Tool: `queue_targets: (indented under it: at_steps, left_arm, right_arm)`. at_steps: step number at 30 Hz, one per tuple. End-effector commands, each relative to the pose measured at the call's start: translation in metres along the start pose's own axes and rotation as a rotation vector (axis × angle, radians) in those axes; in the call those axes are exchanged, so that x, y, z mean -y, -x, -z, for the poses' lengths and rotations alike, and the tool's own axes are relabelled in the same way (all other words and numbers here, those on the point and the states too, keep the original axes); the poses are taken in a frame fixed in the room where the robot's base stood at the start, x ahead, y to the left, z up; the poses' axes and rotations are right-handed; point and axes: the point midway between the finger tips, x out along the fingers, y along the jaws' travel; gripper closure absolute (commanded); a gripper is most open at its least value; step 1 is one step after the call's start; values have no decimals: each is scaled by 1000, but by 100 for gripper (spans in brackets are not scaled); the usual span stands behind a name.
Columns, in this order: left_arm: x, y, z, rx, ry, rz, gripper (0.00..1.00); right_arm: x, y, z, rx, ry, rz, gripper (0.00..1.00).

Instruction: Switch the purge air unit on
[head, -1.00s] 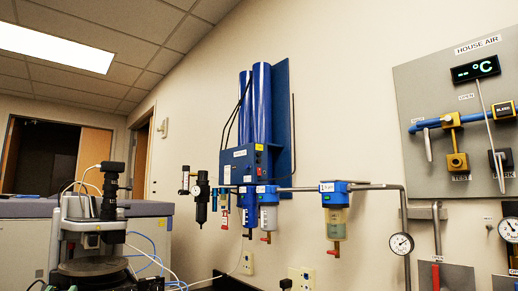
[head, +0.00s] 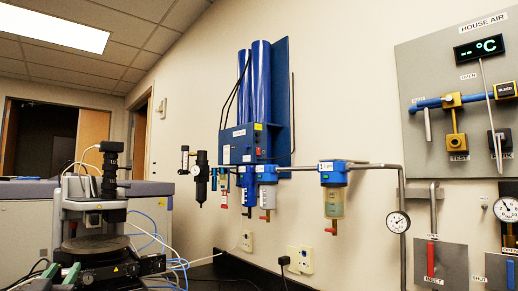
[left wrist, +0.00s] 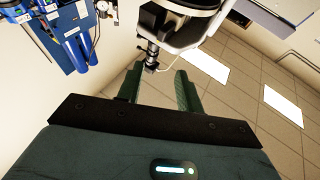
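The purge air unit (head: 240,148) is a blue wall box under two tall blue cylinders on a blue back plate. A small red switch (head: 259,151) sits low on the right of its front; its on or off position is too small to tell. In the left wrist view the unit shows at the upper left (left wrist: 68,22). My left gripper (head: 61,271) shows as green fingertips at the bottom left of the head view, well apart from the unit. In the left wrist view its fingers (left wrist: 158,88) are spread with nothing between them. My right gripper is not in view.
The stylus profiler (head: 93,212) stands at the left, close to my left gripper. Filter bowls (head: 333,201) and pipes hang below and right of the unit. The house air panel (head: 437,75) is at the right. A black plug (head: 284,261) is at a wall outlet.

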Motion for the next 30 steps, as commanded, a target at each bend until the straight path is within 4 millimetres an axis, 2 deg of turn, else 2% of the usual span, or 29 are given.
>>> queue_targets:
  at_steps: [14,17,19,20,23,26,27,29,30]
  left_arm:
    - [0,0,0,0,0,0,64]
    - [-1,1,-3,5,-2,-2,64]
    - [-4,6,-14,22,-8,-8,64]
    - [-6,10,-22,34,-12,-13,64]
    - [-18,32,-63,98,-35,-38,64]
    - [-33,70,-120,191,-63,-76,64]
    - [-40,89,-143,232,-75,-94,64]
    - [-49,119,-176,293,-90,-120,64]
    - [-55,140,-198,334,-98,-138,64]
  right_arm:
    - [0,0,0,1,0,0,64]
    - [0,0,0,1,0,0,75]
    - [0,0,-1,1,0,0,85]
    - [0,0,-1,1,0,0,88]
    - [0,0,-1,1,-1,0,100]
    - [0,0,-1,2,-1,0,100]
    - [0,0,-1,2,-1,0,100]
    - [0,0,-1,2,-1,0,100]
    - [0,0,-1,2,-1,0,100]
